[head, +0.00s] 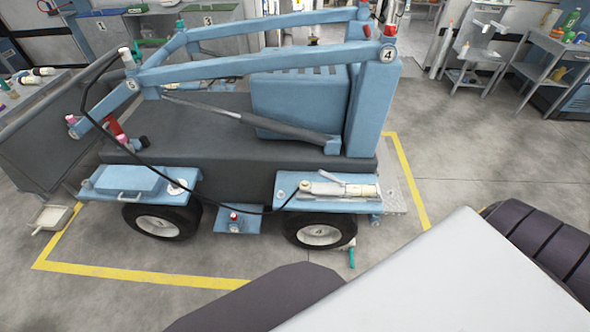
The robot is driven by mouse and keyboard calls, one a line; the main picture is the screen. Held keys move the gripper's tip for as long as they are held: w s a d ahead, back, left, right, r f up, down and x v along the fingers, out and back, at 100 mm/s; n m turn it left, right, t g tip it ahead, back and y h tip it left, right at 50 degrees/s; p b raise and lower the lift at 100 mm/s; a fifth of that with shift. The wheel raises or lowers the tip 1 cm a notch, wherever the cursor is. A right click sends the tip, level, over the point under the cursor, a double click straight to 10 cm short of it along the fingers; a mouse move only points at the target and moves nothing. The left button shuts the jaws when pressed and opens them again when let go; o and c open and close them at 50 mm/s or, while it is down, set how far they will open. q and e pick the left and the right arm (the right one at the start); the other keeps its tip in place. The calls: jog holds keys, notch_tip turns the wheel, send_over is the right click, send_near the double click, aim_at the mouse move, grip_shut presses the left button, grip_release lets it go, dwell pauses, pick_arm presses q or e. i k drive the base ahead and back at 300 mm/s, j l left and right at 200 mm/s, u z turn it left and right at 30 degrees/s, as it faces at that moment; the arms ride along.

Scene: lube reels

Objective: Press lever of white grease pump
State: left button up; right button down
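The white grease pump (345,190) lies on the blue rear fender (292,203) of a blue and grey loader. It has a pale barrel and grey metal parts. A thin grey bar that looks like its lever (331,177) slants along its upper side. Its exact angle to the barrel is too small to tell. A black hose (198,186) runs from the pump's left end to the loader's front arm. Neither of my grippers is in view. Only dark and pale parts of my own body fill the bottom and lower right.
The blue loader (298,95) stands inside a yellow floor outline (140,275). Its raised arms (255,63) are above and behind the pump. The grey floor (490,155) to the right is clear up to carts (540,70) at the back.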

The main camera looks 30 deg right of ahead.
aim_at(323, 173)
jog(key=z, duration=1.35)
